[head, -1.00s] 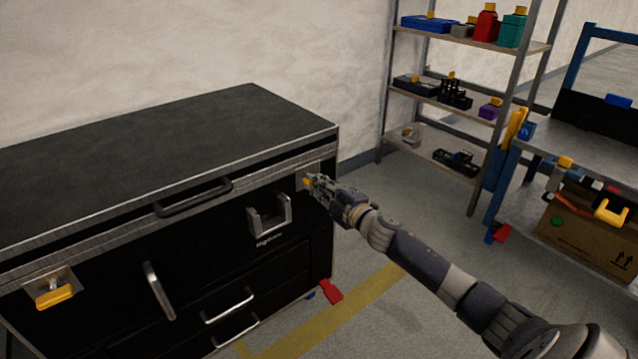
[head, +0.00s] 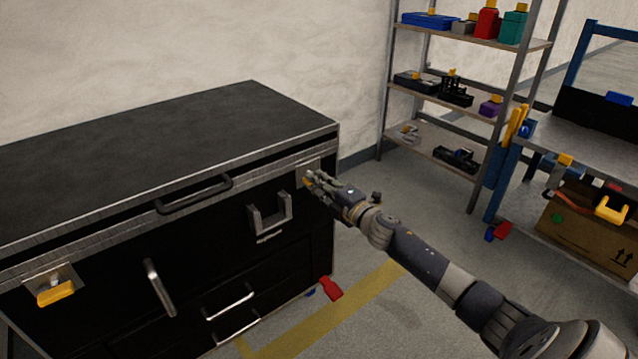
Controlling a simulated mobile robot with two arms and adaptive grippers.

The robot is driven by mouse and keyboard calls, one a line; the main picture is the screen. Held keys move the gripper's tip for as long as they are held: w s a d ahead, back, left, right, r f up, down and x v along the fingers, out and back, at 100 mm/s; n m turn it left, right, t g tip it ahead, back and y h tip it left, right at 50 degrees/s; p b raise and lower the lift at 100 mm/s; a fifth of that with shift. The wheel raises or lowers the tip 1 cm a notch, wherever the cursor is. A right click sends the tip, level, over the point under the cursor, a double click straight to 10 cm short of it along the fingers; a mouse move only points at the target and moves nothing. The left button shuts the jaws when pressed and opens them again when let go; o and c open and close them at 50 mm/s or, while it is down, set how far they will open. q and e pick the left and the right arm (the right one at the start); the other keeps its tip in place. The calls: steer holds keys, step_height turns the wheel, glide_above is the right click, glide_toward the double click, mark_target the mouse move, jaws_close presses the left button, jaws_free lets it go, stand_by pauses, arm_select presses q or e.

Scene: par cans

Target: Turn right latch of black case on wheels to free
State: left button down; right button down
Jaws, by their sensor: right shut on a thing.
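The black case (head: 180,140) on wheels fills the left of the head view, with a metal-edged lid. Its right latch (head: 306,181) sits on a metal plate near the front's upper right corner; only a little yellow shows, the rest is hidden by my gripper. My right gripper (head: 313,183) is shut on the right latch, its arm reaching in from the lower right. The left latch (head: 55,293), a yellow handle on a metal plate, is at the case's left. My left gripper is not in view.
A dark lid handle (head: 195,194) and a grey bracket handle (head: 270,214) stick out from the case front. A red caster pedal (head: 330,288) is at its lower right. Shelves (head: 465,95) and a blue-framed workbench (head: 580,150) stand right.

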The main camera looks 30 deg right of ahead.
steer(key=shift+a+f, duration=0.1)
steer(key=c, duration=1.6)
jaws_free()
steer(key=s+d, duration=0.1)
steer(key=s, duration=1.1)
